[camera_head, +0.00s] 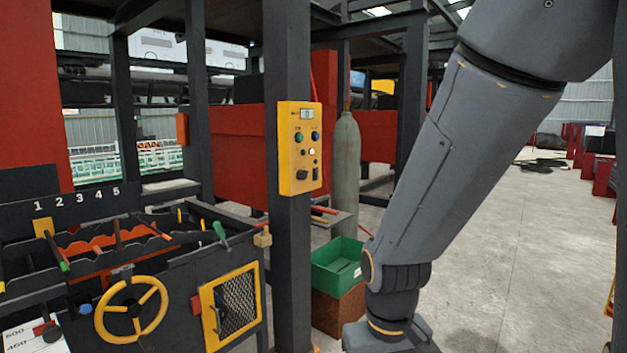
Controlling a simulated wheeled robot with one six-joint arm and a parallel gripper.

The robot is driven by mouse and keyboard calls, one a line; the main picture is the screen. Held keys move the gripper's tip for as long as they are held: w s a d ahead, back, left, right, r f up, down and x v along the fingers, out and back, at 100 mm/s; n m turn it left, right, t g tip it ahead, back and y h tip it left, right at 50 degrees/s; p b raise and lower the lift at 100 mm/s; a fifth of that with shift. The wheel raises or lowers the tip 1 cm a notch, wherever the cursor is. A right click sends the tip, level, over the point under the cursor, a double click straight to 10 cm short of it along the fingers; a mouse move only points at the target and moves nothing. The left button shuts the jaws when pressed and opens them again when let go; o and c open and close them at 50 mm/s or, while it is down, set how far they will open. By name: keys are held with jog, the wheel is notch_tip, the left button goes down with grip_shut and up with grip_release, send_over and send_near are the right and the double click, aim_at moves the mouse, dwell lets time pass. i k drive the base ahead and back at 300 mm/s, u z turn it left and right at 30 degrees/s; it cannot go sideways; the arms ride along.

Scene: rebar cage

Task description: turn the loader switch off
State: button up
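A yellow control box (300,148) is fixed to a dark upright post in the middle of the view. It carries a small display (307,114) at the top, a green button (298,137), a blue button (315,136), a lit white button or lamp (311,152) and a black knob or switch (302,174) low on its face. Labels are too small to read, so I cannot tell which control is the loader switch or its position. My arm comes down on the right, apart from the box. My gripper is outside the view.
A dark machine with a yellow handwheel (131,310), numbered slots and a yellow mesh door (233,307) stands at lower left. A green bin (338,266) sits on a brown box (338,310) beside the post. A grey gas cylinder (345,175) stands behind. Concrete floor (500,240) at right is mostly clear.

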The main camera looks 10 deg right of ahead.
aim_at(302, 174)
jog(key=z, duration=0.3)
jog(key=i, duration=1.3)
jog(key=z, duration=0.1)
